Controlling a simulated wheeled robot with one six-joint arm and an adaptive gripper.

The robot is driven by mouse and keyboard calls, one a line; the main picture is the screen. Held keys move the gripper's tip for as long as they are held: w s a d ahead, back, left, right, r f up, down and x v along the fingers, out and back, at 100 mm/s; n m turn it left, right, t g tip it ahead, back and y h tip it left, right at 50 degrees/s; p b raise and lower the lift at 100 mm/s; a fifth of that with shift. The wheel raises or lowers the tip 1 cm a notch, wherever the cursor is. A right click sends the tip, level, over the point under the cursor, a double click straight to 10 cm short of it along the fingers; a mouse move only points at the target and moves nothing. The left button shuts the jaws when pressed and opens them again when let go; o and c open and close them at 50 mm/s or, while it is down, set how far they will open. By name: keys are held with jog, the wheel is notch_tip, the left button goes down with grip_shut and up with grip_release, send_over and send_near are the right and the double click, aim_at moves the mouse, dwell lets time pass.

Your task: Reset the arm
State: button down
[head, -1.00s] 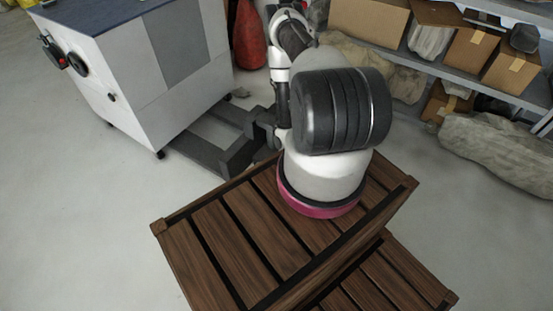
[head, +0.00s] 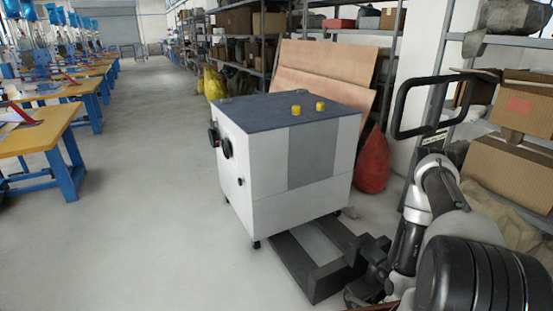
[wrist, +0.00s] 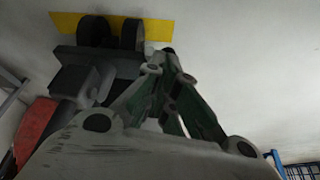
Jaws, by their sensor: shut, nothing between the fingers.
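My arm shows at the lower right of the head view, with white links and a large ribbed black joint cover. It is partly cut off by the frame edge, and I cannot make out its gripper there. In the wrist view my gripper (wrist: 165,62) shows its green and grey finger linkages running together to a closed tip. It is shut and empty. The pale body of the gripper fills the bottom of that view.
A white cabinet (head: 265,160) with yellow knobs stands mid-floor, dark forks (head: 317,268) at its base. A black looped handle (head: 398,108) rises near my arm. Shelves with boxes (head: 525,108) and a red sack (head: 372,160) stand behind. Workbenches (head: 45,124) line the left; the aisle is clear.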

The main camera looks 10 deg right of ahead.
jog(key=s+a+m+g, duration=0.15)
jog(key=s+g, duration=0.25)
jog(key=s, duration=0.6)
notch_tip(320, 180, up, 4)
jog(key=s+g+y, duration=0.1)
jog(key=s+g, duration=0.2)
jog(key=w+a+r+m+g+h, duration=0.1)
jog(key=w+r, duration=0.1)
jog(key=r, duration=1.6)
jog(key=w+r+m+g, duration=0.1)
jog(key=w+r+m, duration=0.15)
jog(key=r, duration=1.55)
jog(key=s+a+r+n+t, duration=0.1)
jog(key=a+r+t, duration=0.2)
jog(key=r, duration=0.7)
jog(key=s+a+r+n+t, duration=0.1)
jog(key=s+a+r+t, duration=0.1)
jog(key=r, duration=0.8)
jog(key=s+a+r+n+t, duration=0.1)
jog(key=a+r+t, duration=0.3)
jog(key=r, duration=0.5)
jog(key=shift+s+a+r+h, duration=0.4)
jog(key=shift+s+a, duration=0.15)
jog(key=shift+a, duration=0.55)
